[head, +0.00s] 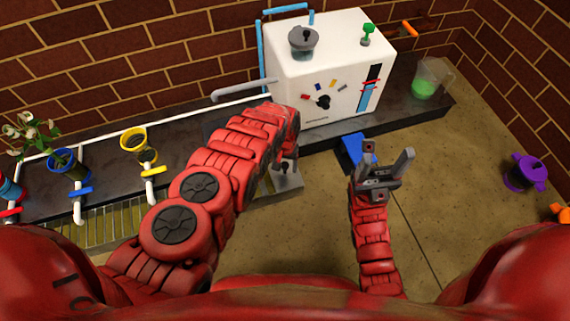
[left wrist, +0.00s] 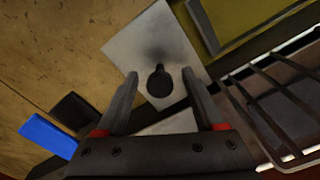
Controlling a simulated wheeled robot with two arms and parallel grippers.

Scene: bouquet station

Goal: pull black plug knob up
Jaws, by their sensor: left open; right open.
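The black plug knob (left wrist: 160,82) stands on a pale square plate (left wrist: 150,42) in the left wrist view. My left gripper (left wrist: 160,76) is open, with one finger on each side of the knob and a gap to each. Whether the fingers are low enough to be level with the knob is hard to tell. In the head view the plate (head: 289,184) shows just past the end of my left arm, which hides most of the gripper. My right gripper (head: 389,163) is open and empty, fingers pointing up, right of the plate.
A white machine (head: 330,75) with a dial and a blue gauge stands on the dark counter behind. A blue pedal-like piece (head: 351,146) is near my right gripper. A wire rack (left wrist: 285,95) lies right of the plate. A purple pot (head: 524,172) stands far right; the floor between is clear.

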